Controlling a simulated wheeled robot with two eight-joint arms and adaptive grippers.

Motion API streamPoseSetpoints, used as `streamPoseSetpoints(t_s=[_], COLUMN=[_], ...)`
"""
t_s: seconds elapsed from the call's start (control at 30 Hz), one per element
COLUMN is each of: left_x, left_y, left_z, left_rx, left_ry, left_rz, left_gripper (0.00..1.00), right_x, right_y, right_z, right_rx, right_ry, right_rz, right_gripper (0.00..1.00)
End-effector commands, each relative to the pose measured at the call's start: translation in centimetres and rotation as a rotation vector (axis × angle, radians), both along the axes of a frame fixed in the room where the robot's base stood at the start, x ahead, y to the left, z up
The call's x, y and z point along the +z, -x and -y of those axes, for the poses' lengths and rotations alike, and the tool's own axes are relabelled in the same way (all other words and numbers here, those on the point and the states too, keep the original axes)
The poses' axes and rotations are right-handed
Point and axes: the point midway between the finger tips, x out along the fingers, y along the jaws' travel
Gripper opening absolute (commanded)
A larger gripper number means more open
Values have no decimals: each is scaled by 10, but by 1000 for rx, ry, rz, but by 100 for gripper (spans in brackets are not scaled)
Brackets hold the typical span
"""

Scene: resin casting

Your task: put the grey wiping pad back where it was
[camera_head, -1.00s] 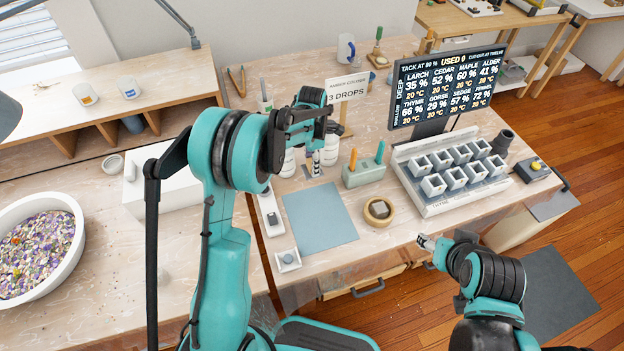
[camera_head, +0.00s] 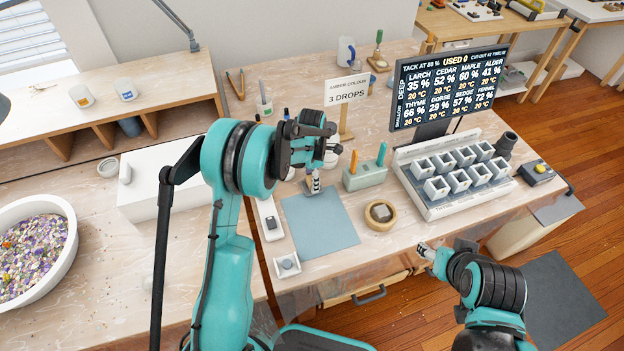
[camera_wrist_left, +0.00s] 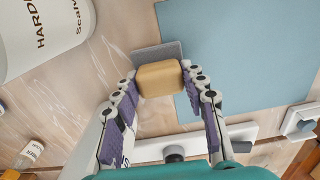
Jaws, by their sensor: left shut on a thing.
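The grey wiping pad (camera_wrist_left: 158,51) shows in the left wrist view as a flat grey slab under a tan wooden block (camera_wrist_left: 160,78). My left gripper (camera_wrist_left: 160,84) is shut on that block, with one finger on each side. The pad lies beside and partly over the edge of the blue mat (camera_wrist_left: 245,50). Whether it touches the surface I cannot tell. My right gripper (camera_head: 426,249) is beyond the bench's front edge, too small to read.
A white bottle (camera_wrist_left: 40,35) stands close to the left gripper. A green-grey holder (camera_head: 365,177) with two upright handles stands right of the blue mat. A round wooden dish (camera_head: 393,221), a white rack of cups (camera_head: 445,207) and a sign (camera_head: 347,91) are nearby. The mat's middle is clear.

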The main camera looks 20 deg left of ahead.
Motion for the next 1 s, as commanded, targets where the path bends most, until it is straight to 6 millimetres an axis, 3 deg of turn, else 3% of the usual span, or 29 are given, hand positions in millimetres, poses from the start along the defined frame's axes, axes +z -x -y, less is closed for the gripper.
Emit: streamPoseSetpoints(t_s=[0.03, 0.07, 0.13, 0.57, 1.0], left_x=[-3, -3, -2, 8, 101], left_y=[0, 0, 0, 0, -1], left_z=[0, 0, 0, 0, -1], left_rx=[0, 0, 0, 0, 0], left_ry=[0, 0, 0, 0, 0], left_rz=[0, 0, 0, 0, 0], left_gripper=[15, 45, 63, 63, 63], right_x=[-2, -2, -1, 7, 39], right_y=[0, 0, 0, 0, 0], right_z=[0, 0, 0, 0, 0], right_rx=[0, 0, 0, 0, 0], right_ry=[0, 0, 0, 0, 0], right_rz=[0, 0, 0, 0, 0], right_gripper=[56, 56, 56, 56, 56])
